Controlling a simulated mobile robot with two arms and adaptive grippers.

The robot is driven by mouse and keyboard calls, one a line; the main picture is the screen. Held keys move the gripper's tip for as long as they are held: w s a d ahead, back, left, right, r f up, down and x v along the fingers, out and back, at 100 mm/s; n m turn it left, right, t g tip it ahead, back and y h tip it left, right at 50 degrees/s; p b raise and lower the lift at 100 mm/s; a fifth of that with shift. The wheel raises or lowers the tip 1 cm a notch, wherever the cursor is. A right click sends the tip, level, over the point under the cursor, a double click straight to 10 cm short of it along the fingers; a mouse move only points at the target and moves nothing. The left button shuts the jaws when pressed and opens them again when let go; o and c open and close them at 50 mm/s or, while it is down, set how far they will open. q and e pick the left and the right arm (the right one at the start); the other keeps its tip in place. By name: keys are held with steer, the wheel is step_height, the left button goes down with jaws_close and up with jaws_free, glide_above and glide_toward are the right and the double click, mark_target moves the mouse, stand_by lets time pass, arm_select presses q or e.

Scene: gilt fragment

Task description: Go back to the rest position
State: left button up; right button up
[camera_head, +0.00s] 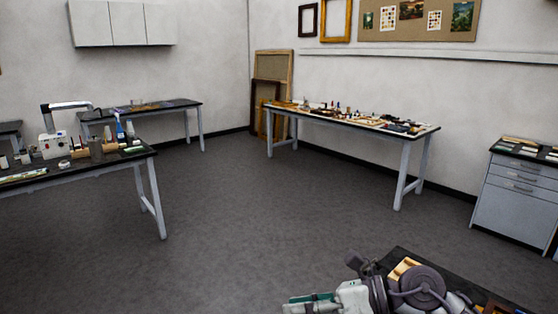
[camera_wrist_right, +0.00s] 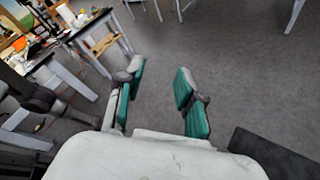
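My right gripper (camera_head: 312,303) shows at the bottom of the head view, with green finger pads and a pale body, its arm coming in from the lower right. In the right wrist view my right gripper (camera_wrist_right: 158,92) is open, its two green-padded fingers spread apart. Only grey floor shows between the fingers, and it holds nothing. My left gripper is in neither view.
A dark-topped table (camera_head: 385,258) lies close behind my right arm. A cluttered bench (camera_head: 150,155) stands at left, a long worktable (camera_head: 425,133) at the back, and a drawer cabinet (camera_head: 515,200) at right. The middle floor (camera_head: 270,210) is clear.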

step_height(320, 180, up, 8)
steer(key=m+t+y, duration=0.4)
steer(key=m+t, duration=0.7)
steer(key=m, duration=0.2)
steer(key=w+d+f+m+t+h, duration=0.3)
steer(key=d+m+t+h, duration=0.55)
steer(key=m, duration=0.55)
steer(key=s+d+f+m+g+h, duration=0.2)
steer(key=d+f+m+g+h, duration=0.1)
steer(key=d+f+m+h, duration=0.25)
steer(key=s+d+f+m+g+h, duration=0.25)
steer(key=f+m+h, duration=0.25)
steer(key=f+m, duration=0.3)
steer(key=s+f+m+g+y, duration=0.1)
steer(key=s+f+m+g, duration=0.1)
steer(key=s+f+g, duration=0.7)
steer(key=s+f+m+g, duration=0.1)
steer(key=s+f+g, duration=0.35)
steer(key=s, duration=0.75)
steer(key=s+f+b+x, duration=0.1)
steer(key=s+x, duration=0.2)
steer(key=x, duration=1)
steer(key=s+b+x, duration=0.1)
steer(key=s+x, duration=0.3)
steer(key=x, duration=1)
steer(key=s+d+f+g+b, duration=0.1)
steer(key=s+d+f, duration=0.2)
steer(key=s+f, duration=1.4)
step_height(320, 180, down, 3)
steer(key=shift+d, duration=0.2)
